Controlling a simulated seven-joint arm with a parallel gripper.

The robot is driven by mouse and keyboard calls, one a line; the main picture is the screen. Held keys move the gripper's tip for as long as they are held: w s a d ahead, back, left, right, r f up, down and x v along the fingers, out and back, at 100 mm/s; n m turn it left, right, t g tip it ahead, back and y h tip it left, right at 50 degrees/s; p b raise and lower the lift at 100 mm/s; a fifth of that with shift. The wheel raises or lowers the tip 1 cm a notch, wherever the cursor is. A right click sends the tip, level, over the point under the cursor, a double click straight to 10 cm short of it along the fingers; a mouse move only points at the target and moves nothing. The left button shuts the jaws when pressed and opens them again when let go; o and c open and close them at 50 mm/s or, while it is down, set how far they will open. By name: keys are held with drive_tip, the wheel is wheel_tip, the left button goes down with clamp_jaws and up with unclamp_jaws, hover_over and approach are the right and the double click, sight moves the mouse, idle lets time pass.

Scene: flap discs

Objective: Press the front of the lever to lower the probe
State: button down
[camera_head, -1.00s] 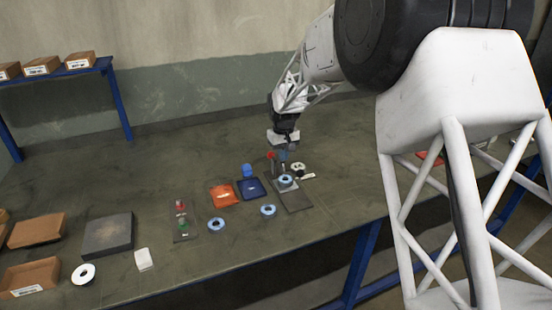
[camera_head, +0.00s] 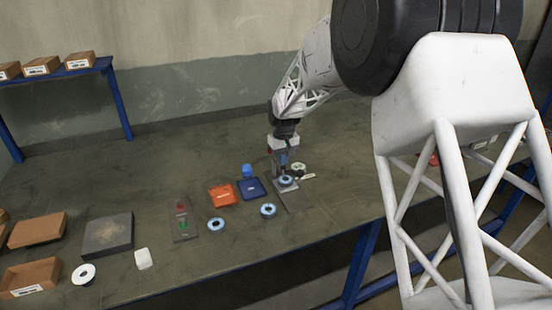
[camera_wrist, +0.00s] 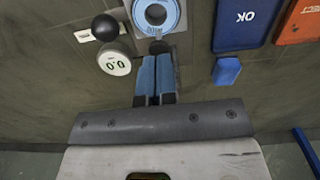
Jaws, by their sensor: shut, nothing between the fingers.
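My gripper (camera_head: 282,168) points down at the gauge stand, and its blue fingers (camera_wrist: 155,58) are together with nothing between them. In the wrist view, a black ball knob (camera_wrist: 105,27) and a round white dial reading 0.0 (camera_wrist: 115,63) are left of the fingers. A small dark tip (camera_wrist: 158,47) shows just beyond the fingertips; I cannot tell whether it is the lever or the probe, or whether the fingers touch it. A blue flap disc (camera_wrist: 158,14) lies beyond on a light plate. It also shows in the head view (camera_head: 286,181). My gripper partly hides the stand there.
A blue OK tray (camera_wrist: 245,22), an orange reject tray (camera_wrist: 300,22) and a blue block (camera_wrist: 227,71) are to the fingers' right in the wrist view. Two loose blue discs (camera_head: 216,224) (camera_head: 268,210) lie on the table. A panel with red and green buttons (camera_head: 184,235) stands further left.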

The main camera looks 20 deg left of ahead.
wheel_tip(320, 180, up, 9)
idle(0.9)
idle(1.0)
